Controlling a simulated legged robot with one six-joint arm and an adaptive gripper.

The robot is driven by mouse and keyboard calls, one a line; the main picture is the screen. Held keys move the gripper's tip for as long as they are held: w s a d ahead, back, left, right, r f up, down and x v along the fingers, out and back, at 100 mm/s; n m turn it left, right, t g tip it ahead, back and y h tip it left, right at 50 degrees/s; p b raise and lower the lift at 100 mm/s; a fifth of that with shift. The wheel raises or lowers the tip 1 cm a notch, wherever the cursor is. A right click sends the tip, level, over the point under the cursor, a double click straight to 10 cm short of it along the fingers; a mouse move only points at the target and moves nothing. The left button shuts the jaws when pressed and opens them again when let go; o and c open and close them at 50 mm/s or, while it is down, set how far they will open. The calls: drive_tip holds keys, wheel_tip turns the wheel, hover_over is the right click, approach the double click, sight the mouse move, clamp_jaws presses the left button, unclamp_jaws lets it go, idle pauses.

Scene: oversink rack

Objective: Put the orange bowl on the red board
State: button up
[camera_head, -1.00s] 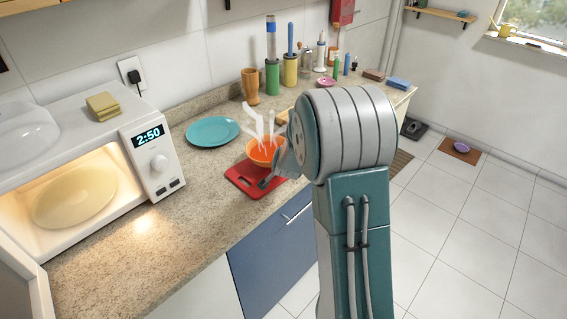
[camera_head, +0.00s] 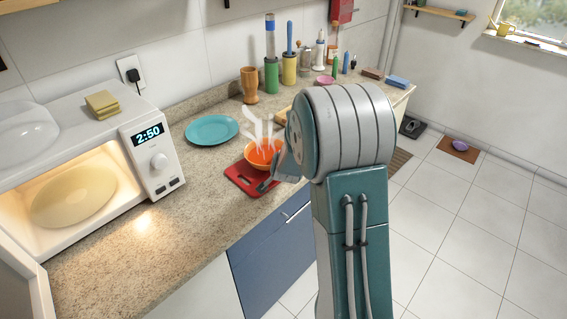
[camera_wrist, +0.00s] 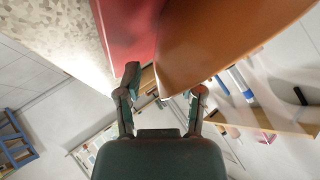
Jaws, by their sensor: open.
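The orange bowl (camera_head: 259,158) is at the red board (camera_head: 242,180) on the counter and looks upright, with pale steam rising from it. It appears to rest on the board's back part, though its underside is hidden. My gripper (camera_head: 267,183) is at the bowl's right front side, partly hidden by my arm. In the wrist view, my gripper (camera_wrist: 165,84) has its two fingers apart. The bowl (camera_wrist: 225,35) fills the upper right, and its edge reaches between the fingertips. The red board (camera_wrist: 128,28) shows beside it; I cannot tell whether the fingers touch the bowl.
A teal plate (camera_head: 212,130) lies behind and left of the board. An open microwave (camera_head: 152,160) stands at the left. A wooden cup (camera_head: 249,86) and several utensil holders line the wall. Bare counter (camera_head: 150,235) lies in front of the microwave.

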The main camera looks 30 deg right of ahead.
drive_tip(key=s+a+r+n+g+y, duration=0.1)
drive_tip(key=s+a+r+n+y, duration=0.5)
drive_tip(key=s+a+r, duration=1.05)
drive_tip(key=s+a+n+g+h, duration=0.1)
drive_tip(key=s+n+g, duration=0.2)
drive_tip(key=s+n, duration=0.4)
drive_tip(key=s, duration=0.9)
drive_tip(key=shift+s+r+h, duration=0.2)
drive_tip(key=shift+s+h, duration=0.05)
drive_tip(key=shift+h, duration=0.15)
